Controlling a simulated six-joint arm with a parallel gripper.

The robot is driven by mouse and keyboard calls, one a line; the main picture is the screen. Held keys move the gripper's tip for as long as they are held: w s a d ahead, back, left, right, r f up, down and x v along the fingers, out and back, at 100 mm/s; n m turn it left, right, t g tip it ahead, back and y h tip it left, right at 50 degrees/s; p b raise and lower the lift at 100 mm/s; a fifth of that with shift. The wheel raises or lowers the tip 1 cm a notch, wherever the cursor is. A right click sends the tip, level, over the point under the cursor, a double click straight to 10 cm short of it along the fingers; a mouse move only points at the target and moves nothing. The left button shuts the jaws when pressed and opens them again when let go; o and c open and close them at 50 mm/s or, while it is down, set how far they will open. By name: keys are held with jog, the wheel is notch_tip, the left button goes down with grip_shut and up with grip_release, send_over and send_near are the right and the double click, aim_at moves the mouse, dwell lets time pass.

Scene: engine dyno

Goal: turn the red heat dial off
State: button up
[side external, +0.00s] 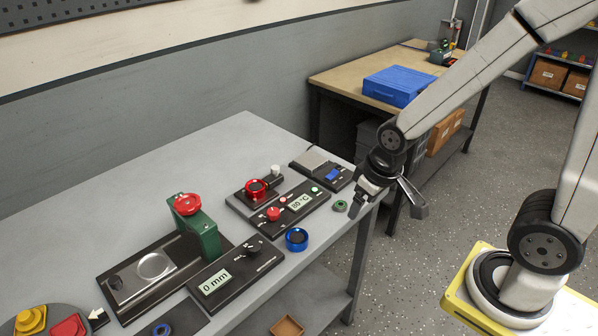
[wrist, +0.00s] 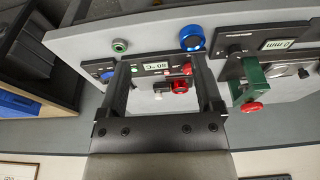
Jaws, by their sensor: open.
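The red heat dial (side external: 273,213) is a small red knob at the left end of a dark panel (side external: 292,220). The panel's display (side external: 301,202) appears to read 80 °C. In the wrist view the red dial (wrist: 187,68) shows upside down beside the display, just inside the right finger. My gripper (side external: 388,204) is open and empty, off the table's right edge and to the right of the dial, touching nothing visible. In the wrist view my gripper (wrist: 160,60) has its two fingers spread wide. The dial's pointer mark is too small to read.
A red ring-shaped handle (side external: 256,187) stands behind the dial. A blue ring (side external: 297,239) and a green ring (side external: 340,206) lie near the table edge. A green post with a red button (side external: 187,204) stands left. A panel (side external: 235,275) reads 0 mm. The table's back is clear.

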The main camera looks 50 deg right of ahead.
jog(key=w+a+m+g, duration=0.15)
jog(key=w+m, duration=0.35)
jog(key=w, duration=0.6)
jog(key=m+g, duration=0.1)
jog(key=m, duration=0.5)
send_over(273, 211)
notch_tip(273, 211, down, 5)
jog(key=shift+f, duration=0.1)
jog(key=shift+f, duration=3.8)
jog(key=shift+c, duration=0.2)
grip_shut()
